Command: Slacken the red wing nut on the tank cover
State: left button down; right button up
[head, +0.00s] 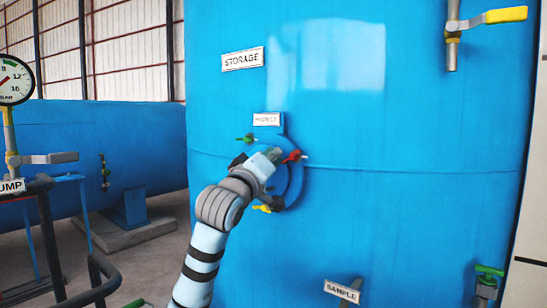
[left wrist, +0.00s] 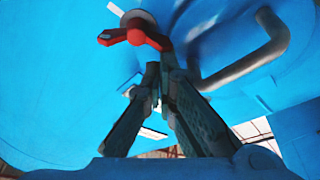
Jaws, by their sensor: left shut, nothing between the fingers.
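The red wing nut (head: 293,156) sits at the upper right rim of the round blue tank cover (head: 295,188). It also shows at the top of the left wrist view (left wrist: 136,37), with its wings spread and a round end facing me. My left gripper (head: 275,153) is in front of the cover, its tips close to the left of the nut in the head view. In the left wrist view its fingers (left wrist: 160,66) are together and empty, just below the nut. Whether they touch it I cannot tell. My arm hides part of the cover. My right gripper is out of view.
A green wing nut (head: 246,139) and a yellow wing nut (head: 263,208) sit elsewhere around the cover. A grey bent handle (left wrist: 250,55) is right of my fingers. A yellow-handled valve (head: 490,17) is at upper right, and a gauge (head: 14,80) stands at far left.

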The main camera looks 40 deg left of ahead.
pick_arm(q)
jog(key=shift+f+n, duration=0.15)
jog(key=shift+n, duration=0.55)
jog(key=shift+f+n+g+y+b, duration=0.2)
jog(key=shift+n+g+y+b, duration=0.25)
jog(key=shift+n, duration=0.45)
jog(key=shift+f, duration=0.2)
dwell(0.5)
